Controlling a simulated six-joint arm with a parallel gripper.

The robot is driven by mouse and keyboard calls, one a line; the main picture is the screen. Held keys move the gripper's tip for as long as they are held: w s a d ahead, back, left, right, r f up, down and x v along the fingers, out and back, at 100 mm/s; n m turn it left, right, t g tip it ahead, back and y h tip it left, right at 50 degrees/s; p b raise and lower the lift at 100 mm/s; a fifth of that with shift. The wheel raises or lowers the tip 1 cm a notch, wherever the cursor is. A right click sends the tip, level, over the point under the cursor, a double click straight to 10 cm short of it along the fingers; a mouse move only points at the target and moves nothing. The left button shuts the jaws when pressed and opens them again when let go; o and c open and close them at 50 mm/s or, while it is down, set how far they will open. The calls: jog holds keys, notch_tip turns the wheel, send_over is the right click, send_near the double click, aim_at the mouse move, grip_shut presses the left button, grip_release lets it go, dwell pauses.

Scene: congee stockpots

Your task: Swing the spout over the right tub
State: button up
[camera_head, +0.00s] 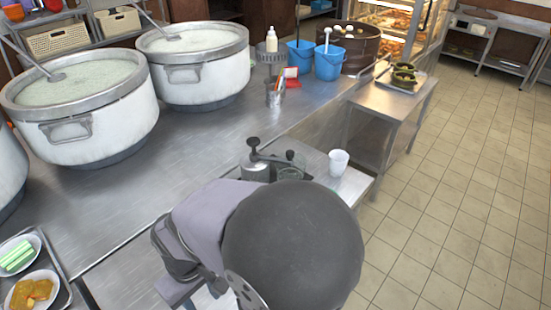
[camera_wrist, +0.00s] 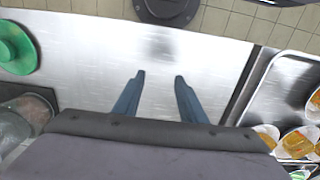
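In the head view two blue tubs stand side by side at the back of the steel counter, the left tub (camera_head: 298,58) and the right tub (camera_head: 328,66). A pale upright piece rises from the right tub, and a thin upright piece shows above the left tub. Both are too small to tell whether either is a spout. A dark lever-like fitting (camera_head: 268,157) stands on the near counter edge, partly hidden by my arm. My gripper (camera_wrist: 160,76) is open and empty in the wrist view, above bare steel. In the head view my arm hides it.
Two large stockpots (camera_head: 82,142) (camera_head: 205,88) fill the left counter. A white cup (camera_head: 338,163) stands near the counter edge. A tray (camera_wrist: 242,115) with bowls of orange food lies right in the wrist view; a green round thing (camera_wrist: 14,50) is at left.

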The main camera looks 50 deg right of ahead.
aim_at(292, 153)
jog(key=shift+o, duration=0.2)
jog(key=w+d+r+m+t+h, duration=0.2)
jog(key=w+d+r+m+t, duration=0.15)
jog(key=w+d, duration=0.65)
jog(key=w+d+r+m+t+h, duration=0.2)
jog(key=w+d+m, duration=0.35)
jog(key=d, duration=0.85)
jog(key=s+d+t+h+b, duration=0.1)
jog(key=d+t+h, duration=0.1)
jog(key=d, duration=0.5)
jog(key=s+d+t+h+b, duration=0.1)
jog(key=d+t+h, duration=0.1)
jog(key=d, duration=0.6)
jog(key=s+d+t+h+b, duration=0.1)
jog(key=d+t+h+b, duration=0.1)
jog(key=d, duration=0.5)
jog(key=shift+s+d+n+t, duration=0.15)
jog(key=shift+d+n+t, duration=0.1)
jog(key=shift+n+t, duration=0.1)
jog(key=shift+s+a+f+n+t+b, duration=0.35)
jog(key=shift+s+f+t+b, duration=0.1)
jog(key=shift+t, duration=0.35)
jog(key=shift+s+a+n+t, duration=0.3)
jog(key=shift+a+t, duration=0.1)
jog(key=shift+t, duration=0.2)
